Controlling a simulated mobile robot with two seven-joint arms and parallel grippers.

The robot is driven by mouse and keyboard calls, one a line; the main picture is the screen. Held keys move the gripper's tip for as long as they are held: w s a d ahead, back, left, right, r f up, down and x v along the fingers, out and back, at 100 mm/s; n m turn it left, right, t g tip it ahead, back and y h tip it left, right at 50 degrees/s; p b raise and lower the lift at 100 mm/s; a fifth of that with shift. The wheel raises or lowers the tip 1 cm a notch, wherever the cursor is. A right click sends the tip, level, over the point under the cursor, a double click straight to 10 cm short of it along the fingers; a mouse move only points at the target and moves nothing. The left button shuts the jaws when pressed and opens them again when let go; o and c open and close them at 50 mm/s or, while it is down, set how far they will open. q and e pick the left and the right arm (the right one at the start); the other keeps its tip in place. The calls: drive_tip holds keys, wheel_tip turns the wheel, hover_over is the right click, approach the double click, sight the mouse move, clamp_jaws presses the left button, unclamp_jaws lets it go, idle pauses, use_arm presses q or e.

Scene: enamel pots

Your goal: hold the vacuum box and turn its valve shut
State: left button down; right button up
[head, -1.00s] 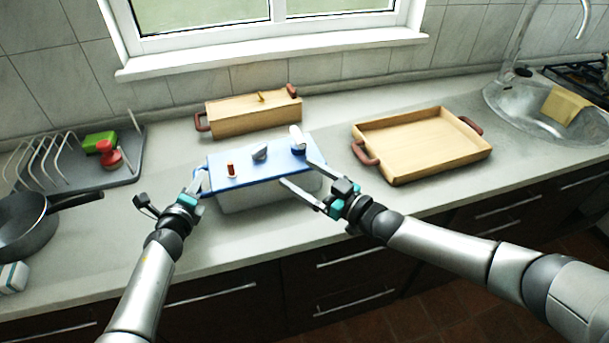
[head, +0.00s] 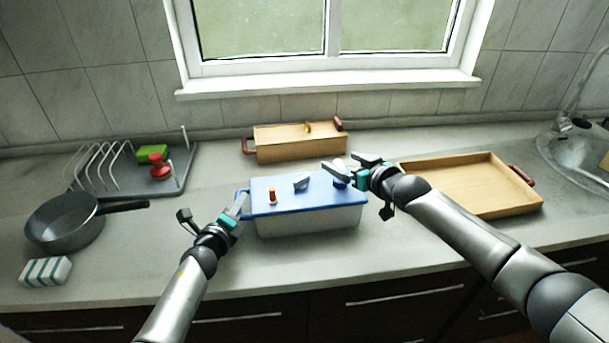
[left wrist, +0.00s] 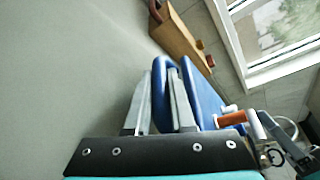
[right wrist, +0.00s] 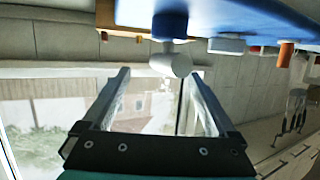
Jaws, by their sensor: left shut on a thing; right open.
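The vacuum box (head: 310,217) stands on the counter, with a pale body and a blue lid (head: 300,195). On the lid are an orange pin (head: 272,196), a grey knob (head: 301,182) and, at the right end, a white knob (right wrist: 172,60) on a blue base, which looks like the valve. My left gripper (head: 238,206) is shut on the box's blue left handle (left wrist: 162,90). My right gripper (head: 341,162) is open at the white knob, partly hiding it in the head view. In the right wrist view the knob lies just beyond the fingertips, nearer the right-hand finger.
A wooden lidded box (head: 300,145) stands behind. A wooden tray (head: 470,180) is to the right, under my right arm. A rack (head: 180,182), a pan (head: 62,222) and a striped block (head: 45,271) are at left. The counter in front of the box is clear.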

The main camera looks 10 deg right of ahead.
sight(302, 177)
drive_tip(key=shift+w+a+r+g+h, duration=0.4)
drive_tip(key=shift+w+a+r+g, duration=0.35)
drive_tip(key=shift+w+a+g, duration=0.3)
drive_tip(key=a+g, duration=0.1)
drive_tip(key=a+r+g, duration=0.1)
drive_tip(key=shift+s+r+n+g+h, duration=0.25)
drive_tip(key=shift+s+n+g+h, duration=0.05)
drive_tip(key=shift+n+g+h, duration=0.1)
drive_tip(key=s+a+r+n+g+h, duration=0.1)
drive_tip(key=s+a+r+n+g, duration=0.15)
drive_tip(key=s+r+g, duration=0.25)
drive_tip(key=shift+m, duration=0.35)
drive_tip(key=shift+a+x, duration=0.15)
drive_tip(key=shift+x, duration=2.8)
drive_tip(key=shift+a+x, duration=0.2)
drive_tip(key=shift+x, duration=2.8)
drive_tip(key=shift+w+r, duration=0.1)
drive_tip(key=shift+w, duration=0.05)
drive_tip(key=c, duration=1.4)
drive_tip(key=shift+o, duration=0.2)
